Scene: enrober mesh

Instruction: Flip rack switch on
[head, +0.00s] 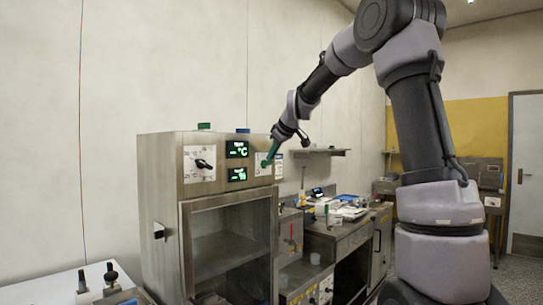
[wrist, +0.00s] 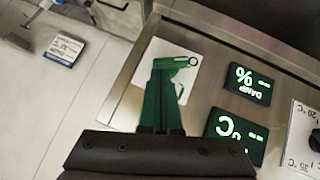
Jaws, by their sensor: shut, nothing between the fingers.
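The rack switch is a green lever (wrist: 177,62) on a white plate (wrist: 152,54) at the corner of the steel cabinet's front. In the head view the plate (head: 261,170) sits right of the two green displays. My gripper (head: 267,160) is at this plate, its dark green fingers pointing down at it. In the wrist view the fingers of my gripper (wrist: 165,76) are shut and empty, with their tips against or just in front of the lever. They hide part of the plate and lever; I cannot tell whether they touch.
The steel cabinet (head: 160,210) has a lit °C display (head: 237,149), a lit % display (head: 237,174) and a dial knob (head: 203,164) left of the switch. Its windowed door is below. Cluttered benches (head: 345,232) stand to the right.

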